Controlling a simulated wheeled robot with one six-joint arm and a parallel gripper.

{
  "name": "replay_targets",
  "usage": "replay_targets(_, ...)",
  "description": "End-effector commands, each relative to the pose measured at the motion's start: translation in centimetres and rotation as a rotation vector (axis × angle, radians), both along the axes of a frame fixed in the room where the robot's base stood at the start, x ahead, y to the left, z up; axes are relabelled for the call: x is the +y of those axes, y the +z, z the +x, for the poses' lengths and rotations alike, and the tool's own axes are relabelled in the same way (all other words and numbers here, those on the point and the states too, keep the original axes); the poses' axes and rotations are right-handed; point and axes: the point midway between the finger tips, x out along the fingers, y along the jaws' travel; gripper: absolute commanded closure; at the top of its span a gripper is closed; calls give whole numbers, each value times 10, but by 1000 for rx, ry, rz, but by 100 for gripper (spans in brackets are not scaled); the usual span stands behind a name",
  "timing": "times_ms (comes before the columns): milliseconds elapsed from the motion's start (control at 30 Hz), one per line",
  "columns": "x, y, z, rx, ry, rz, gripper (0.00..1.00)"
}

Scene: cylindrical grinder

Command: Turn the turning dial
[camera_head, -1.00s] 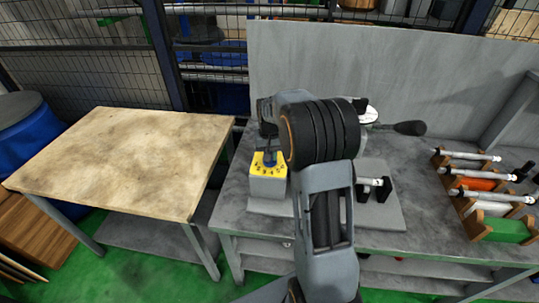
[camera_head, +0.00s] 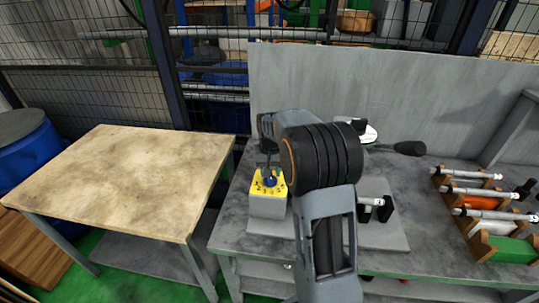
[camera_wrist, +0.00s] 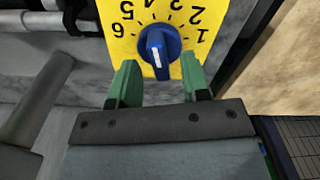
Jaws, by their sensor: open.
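The turning dial is a blue knob (camera_wrist: 158,48) with a white mark, on a yellow numbered plate (camera_wrist: 125,30). In the head view the blue knob (camera_head: 270,181) sits on the yellow top of a grey box (camera_head: 267,206) on the grey bench. My gripper (camera_wrist: 160,78) has two green fingers, spread open with nothing between them. In the wrist view the fingertips lie just below the knob, one toward each side; whether they touch it I cannot tell. In the head view my arm hides part of the bench behind the box.
A grey bench (camera_head: 405,215) carries a shaft held in black supports (camera_head: 376,203) and a wooden rack (camera_head: 462,226) with several shafts at right. A black handle (camera_head: 409,148) sticks out behind my arm. An empty wooden table (camera_head: 120,175) stands at left.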

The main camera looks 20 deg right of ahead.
Motion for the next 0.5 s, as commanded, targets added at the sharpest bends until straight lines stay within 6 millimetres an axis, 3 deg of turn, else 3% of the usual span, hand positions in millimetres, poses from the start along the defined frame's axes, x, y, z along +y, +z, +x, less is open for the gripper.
replay_targets(300,0,66,1,-4,0,-1,57)
replay_targets(500,0,99,0,-3,1,-1,57)
